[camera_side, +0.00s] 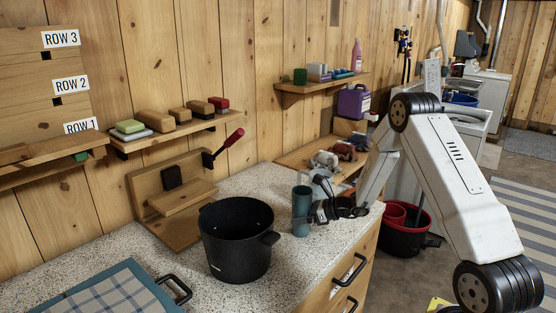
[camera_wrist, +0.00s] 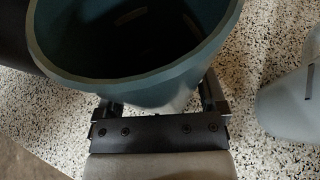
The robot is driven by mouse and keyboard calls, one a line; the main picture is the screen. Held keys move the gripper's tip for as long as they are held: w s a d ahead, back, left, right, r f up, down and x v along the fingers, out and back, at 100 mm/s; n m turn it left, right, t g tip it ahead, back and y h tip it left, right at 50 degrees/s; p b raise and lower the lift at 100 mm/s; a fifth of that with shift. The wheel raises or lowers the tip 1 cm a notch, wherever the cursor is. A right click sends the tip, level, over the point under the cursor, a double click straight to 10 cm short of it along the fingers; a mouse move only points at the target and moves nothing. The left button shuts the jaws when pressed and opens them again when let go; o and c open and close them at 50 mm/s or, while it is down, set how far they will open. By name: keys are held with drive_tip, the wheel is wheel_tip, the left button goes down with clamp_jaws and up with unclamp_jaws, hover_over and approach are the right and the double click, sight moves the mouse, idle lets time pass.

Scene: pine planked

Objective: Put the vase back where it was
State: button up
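The vase (camera_side: 301,211) is a teal, upright, cup-like vessel on the speckled counter, right of the black pot. In the wrist view the vase (camera_wrist: 135,77) fills the upper middle, its wide dark mouth facing the camera. My gripper (camera_side: 318,212) is low beside the vase on its right. In the wrist view my gripper (camera_wrist: 160,108) has a finger on either side of the vase's lower body. The rim hides most of the fingertips, so I cannot tell whether they press on it. Whether the base touches the counter is also unclear.
A black pot (camera_side: 236,242) stands close left of the vase. A wooden stand (camera_side: 170,200) is behind the pot, and a checked cloth item (camera_side: 110,300) lies front left. A smooth grey-blue object (camera_wrist: 287,103) is right of the gripper. Shelves line the wall.

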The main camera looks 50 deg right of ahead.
drive_tip(key=shift+r, duration=0.25)
drive_tip(key=v, duration=1.2)
drive_tip(key=shift+f, duration=0.1)
idle(0.4)
drive_tip(key=s+a+n+g+h, duration=0.2)
drive_tip(key=s+a+n+g, duration=0.3)
drive_tip(key=a+n, duration=0.7)
drive_tip(key=s+a+r+n+g+h, duration=0.1)
drive_tip(key=s+a+n+g+h, duration=0.2)
drive_tip(key=a+n, duration=0.9)
drive_tip(key=s+n+g, duration=0.1)
drive_tip(key=s+n, duration=0.1)
drive_tip(key=n, duration=0.5)
drive_tip(key=shift+r+n+g, duration=0.3)
drive_tip(key=shift+r+g, duration=0.05)
drive_tip(key=shift+g, duration=0.05)
